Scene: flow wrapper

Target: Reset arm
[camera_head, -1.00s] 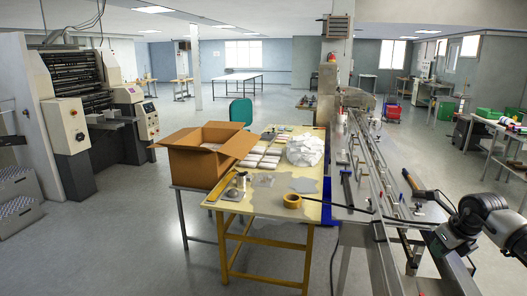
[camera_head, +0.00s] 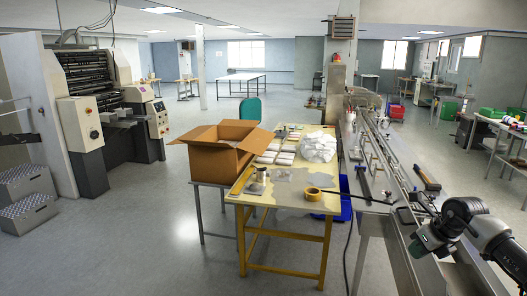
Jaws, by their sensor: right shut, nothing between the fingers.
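My right gripper (camera_head: 420,243) is at the lower right, at the end of my dark and silver arm. It is shut and empty, over the near part of the long metal flow wrapper (camera_head: 376,187). A dark tool with an orange end (camera_head: 427,178) lies on the machine beyond the gripper, apart from it. My left gripper is out of view.
A yellow-framed table (camera_head: 284,199) stands left of the machine, with a tape roll (camera_head: 314,194), white packs (camera_head: 283,158) and a crumpled white bag (camera_head: 318,147). An open cardboard box (camera_head: 218,150) stands left of it. Clear floor (camera_head: 150,240) lies at the left front.

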